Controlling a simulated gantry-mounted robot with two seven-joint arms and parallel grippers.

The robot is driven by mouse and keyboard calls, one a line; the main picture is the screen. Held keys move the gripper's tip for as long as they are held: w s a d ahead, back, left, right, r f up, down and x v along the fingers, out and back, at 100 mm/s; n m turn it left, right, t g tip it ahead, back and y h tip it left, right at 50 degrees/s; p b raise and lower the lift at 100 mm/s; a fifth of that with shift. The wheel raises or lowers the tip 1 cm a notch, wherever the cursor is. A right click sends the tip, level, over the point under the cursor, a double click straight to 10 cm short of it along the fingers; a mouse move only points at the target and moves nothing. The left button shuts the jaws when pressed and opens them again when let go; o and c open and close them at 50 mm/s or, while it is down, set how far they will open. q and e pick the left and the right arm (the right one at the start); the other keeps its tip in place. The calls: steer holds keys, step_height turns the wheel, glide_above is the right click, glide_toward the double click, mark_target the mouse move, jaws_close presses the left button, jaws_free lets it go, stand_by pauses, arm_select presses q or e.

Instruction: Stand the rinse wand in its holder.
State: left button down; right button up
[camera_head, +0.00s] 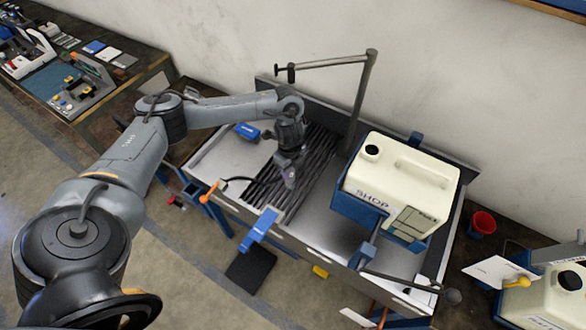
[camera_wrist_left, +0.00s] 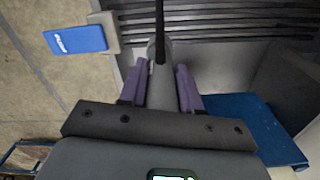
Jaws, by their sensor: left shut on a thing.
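My left gripper (camera_head: 289,176) is over the dark slats of the wash basin, pointing down. In the left wrist view its purple fingers (camera_wrist_left: 161,88) are closed on the grey body of the rinse wand (camera_wrist_left: 161,75). The wand's thin black tube (camera_wrist_left: 159,30) runs away from the fingers over the slats. In the head view a dark curved line (camera_head: 240,180) runs left from near the gripper towards an orange-tipped piece (camera_head: 208,192) at the basin's front rim. A blue block (camera_head: 260,230) sits on the front rim; I cannot tell whether it is the holder. My right gripper is not seen.
A cream tank (camera_head: 402,180) in a blue cradle stands on the right of the basin (camera_head: 325,215). A grey post (camera_head: 362,95) with a side arm rises behind the slats. A blue object (camera_head: 247,131) lies at the back left. A red cup (camera_head: 483,223) stands beyond the right end.

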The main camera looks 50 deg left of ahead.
arm_select(q)
steer(key=s+a+p, duration=0.4)
steer(key=s+a, duration=2.5)
steer(key=s, duration=0.1)
steer(key=shift+s+a, duration=0.25)
stand_by(0.6)
steer(key=shift+p, duration=0.4)
steer(key=shift+d, duration=0.1)
